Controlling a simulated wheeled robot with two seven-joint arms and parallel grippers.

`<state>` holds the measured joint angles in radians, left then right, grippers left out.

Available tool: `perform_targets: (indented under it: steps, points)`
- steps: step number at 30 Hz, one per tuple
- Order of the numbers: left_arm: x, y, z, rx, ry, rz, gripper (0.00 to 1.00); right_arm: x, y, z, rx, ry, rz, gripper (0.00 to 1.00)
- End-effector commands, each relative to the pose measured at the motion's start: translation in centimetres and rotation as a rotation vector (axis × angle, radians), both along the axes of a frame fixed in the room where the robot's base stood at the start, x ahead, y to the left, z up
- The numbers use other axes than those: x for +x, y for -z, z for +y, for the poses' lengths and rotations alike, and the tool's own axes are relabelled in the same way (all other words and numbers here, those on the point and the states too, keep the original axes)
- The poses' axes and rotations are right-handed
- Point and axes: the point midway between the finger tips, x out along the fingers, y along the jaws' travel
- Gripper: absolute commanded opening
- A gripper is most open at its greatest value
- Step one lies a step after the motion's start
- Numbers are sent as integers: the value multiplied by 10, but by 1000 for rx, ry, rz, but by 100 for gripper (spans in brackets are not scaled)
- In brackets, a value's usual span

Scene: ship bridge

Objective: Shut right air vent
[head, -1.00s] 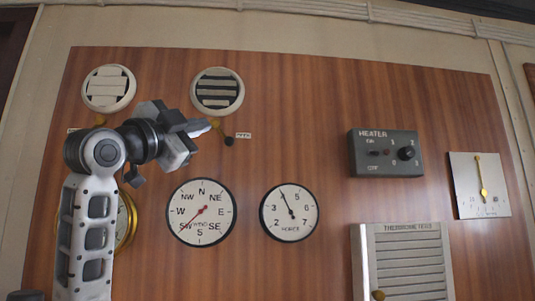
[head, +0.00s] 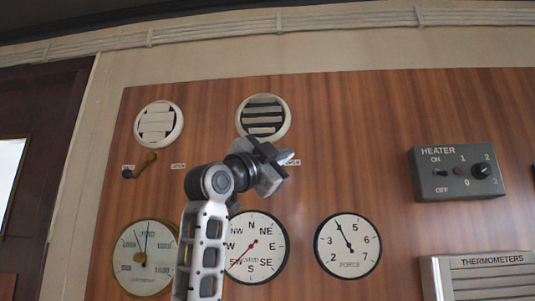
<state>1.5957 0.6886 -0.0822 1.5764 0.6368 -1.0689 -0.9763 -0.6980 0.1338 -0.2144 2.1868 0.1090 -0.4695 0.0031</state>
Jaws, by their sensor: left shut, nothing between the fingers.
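The right air vent (head: 263,117) is a round white vent high on the wooden panel. Dark gaps show between its slats, so it looks open. The left air vent (head: 158,124) shows pale slats with almost no dark gaps. The left vent's brass lever (head: 140,165) with a dark knob hangs below it, tilted down to the left. My left gripper (head: 291,158) is shut and empty, just below the right vent, its tips pointing right. The right vent's lever is hidden, apparently behind my gripper. My right gripper is not in view.
Below are a barometer (head: 143,258), a compass dial (head: 262,252) partly behind my left arm, and a force dial (head: 348,246). A heater box (head: 456,173) sticks out at the right, above a thermometer cabinet (head: 492,276). The panel between vent and heater is clear.

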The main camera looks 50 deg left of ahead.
Motion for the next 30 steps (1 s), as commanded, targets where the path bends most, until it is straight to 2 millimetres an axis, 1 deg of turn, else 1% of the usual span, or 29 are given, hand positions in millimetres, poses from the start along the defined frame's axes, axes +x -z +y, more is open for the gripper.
perform_targets:
  steps: [1, 4, 6, 9, 12, 16, 26, 30]
  points:
    - [11, -10, -1, -2, 3, 1, 0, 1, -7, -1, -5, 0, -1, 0]
    - [28, -18, 0, -2, 3, 1, 0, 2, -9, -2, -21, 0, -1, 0]
    - [26, -5, 12, -1, -4, 2, 0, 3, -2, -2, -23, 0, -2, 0]
    - [24, 2, 23, -1, -3, 1, 0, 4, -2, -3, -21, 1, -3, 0]
    - [23, 7, 29, 0, 0, 0, 0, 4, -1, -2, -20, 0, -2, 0]
    - [22, 9, 33, 1, -1, -1, 0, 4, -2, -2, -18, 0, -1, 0]
    - [22, 9, 34, 2, -1, -1, 0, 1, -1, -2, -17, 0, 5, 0]
    - [19, 9, 37, 12, -7, 10, 0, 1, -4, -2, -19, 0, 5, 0]
